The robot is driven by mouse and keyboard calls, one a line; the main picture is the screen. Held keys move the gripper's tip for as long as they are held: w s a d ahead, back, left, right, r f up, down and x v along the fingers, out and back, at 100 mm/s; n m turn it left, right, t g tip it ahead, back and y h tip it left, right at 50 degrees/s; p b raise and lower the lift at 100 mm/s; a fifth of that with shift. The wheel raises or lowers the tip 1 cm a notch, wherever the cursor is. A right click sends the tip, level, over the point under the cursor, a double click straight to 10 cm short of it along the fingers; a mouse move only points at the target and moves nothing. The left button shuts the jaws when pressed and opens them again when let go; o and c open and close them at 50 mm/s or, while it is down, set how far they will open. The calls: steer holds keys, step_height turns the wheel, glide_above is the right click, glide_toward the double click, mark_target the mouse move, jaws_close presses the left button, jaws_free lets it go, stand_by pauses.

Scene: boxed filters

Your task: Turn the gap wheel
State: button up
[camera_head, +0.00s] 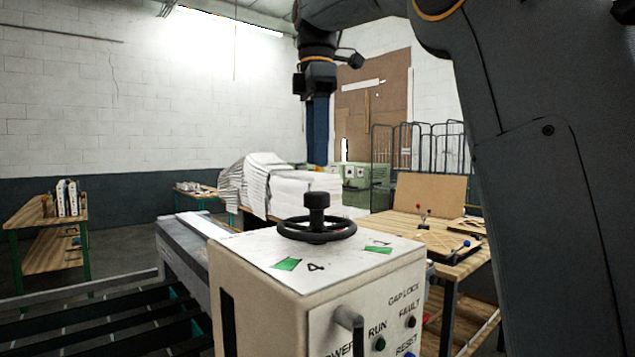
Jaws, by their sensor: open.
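The gap wheel (335,236) is a black handwheel with spokes and an upright knob (316,207) at its centre or near edge. It lies flat on top of a cream machine box (255,283). My gripper (317,90) hangs from my arm above and behind the wheel in the picture, pointing down. It is open and apart from the wheel.
The box front has a lever (349,322) and labelled buttons such as RUN (380,344). A conveyor (90,335) lies at left. A wooden workbench (440,243) with small items stands at right. A white stack (285,190) stands behind. Space above the wheel is clear.

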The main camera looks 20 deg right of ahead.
mark_target(317, 193)
steer(key=m, duration=0.4)
steer(key=shift+r+m+p, duration=0.1)
steer(key=shift+m+p, duration=0.3)
steer(key=m+p, duration=0.1)
steer(key=m, duration=0.7)
steer(key=shift+s+m+p, duration=0.1)
steer(key=shift+m+p, duration=0.25)
steer(key=shift+m, duration=0.05)
steer(key=m, duration=0.4)
steer(key=shift+p, duration=0.3)
steer(key=shift+m, duration=0.3)
steer(key=shift+f+p, duration=1.15)
steer(key=shift+f, duration=2.85)
steer(key=shift+c, duration=0.3)
steer(key=c, duration=1.4)
jaws_close()
